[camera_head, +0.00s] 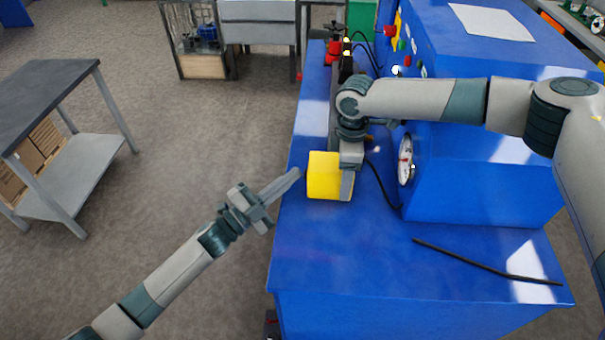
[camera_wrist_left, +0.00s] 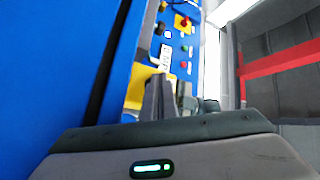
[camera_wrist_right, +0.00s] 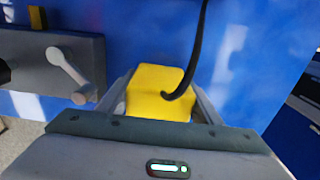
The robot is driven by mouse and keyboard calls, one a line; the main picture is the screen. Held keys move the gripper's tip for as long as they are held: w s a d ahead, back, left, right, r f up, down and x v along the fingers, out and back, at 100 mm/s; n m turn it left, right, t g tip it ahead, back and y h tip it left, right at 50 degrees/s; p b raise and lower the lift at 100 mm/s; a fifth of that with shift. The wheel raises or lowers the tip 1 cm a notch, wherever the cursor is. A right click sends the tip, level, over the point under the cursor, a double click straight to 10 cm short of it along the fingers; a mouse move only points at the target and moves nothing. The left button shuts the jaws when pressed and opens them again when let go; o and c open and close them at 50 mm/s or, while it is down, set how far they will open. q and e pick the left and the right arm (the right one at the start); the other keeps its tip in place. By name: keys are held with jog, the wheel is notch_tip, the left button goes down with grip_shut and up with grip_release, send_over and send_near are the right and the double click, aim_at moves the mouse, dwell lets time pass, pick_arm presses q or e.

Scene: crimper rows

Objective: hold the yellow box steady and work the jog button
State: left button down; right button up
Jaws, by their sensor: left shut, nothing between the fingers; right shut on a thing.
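The yellow box (camera_head: 323,176) sits on the blue bench top near its left edge. My right gripper (camera_head: 347,182) comes from above and is shut on the box. In the right wrist view its fingers flank the yellow box (camera_wrist_right: 156,92), with a black cable hanging across it. My left gripper (camera_head: 294,174) is shut and empty, its tips just left of the box with a small gap. In the left wrist view the shut fingertips (camera_wrist_left: 159,96) appear beside a yellow surface (camera_wrist_left: 138,88). A panel with several coloured buttons (camera_wrist_left: 183,48) shows beyond; I cannot tell which is the jog button.
The blue machine (camera_head: 480,170) with a round gauge (camera_head: 405,159) stands right of the box. A black rod (camera_head: 485,264) lies on the blue bench (camera_head: 345,265). A grey lever part (camera_wrist_right: 70,75) is near the right gripper. Open floor lies left, with a grey table (camera_head: 45,80).

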pick_arm(q)
jog(key=shift+s+d+r, duration=0.1)
jog(key=shift+d, duration=0.25)
pick_arm(e)
jog(key=shift+a, duration=0.25)
dwell(0.3)
pick_arm(q)
jog(key=shift+a, duration=0.15)
pick_arm(e)
jog(key=shift+d, duration=0.1)
pick_arm(q)
jog(key=shift+a, duration=0.3)
pick_arm(e)
jog(key=shift+d, duration=0.2)
pick_arm(q)
jog(key=shift+a, duration=0.4)
jog(key=shift+a, duration=0.15)
jog(key=a, duration=0.4)
jog(key=shift+a, duration=0.4)
pick_arm(e)
jog(key=o, duration=1.2)
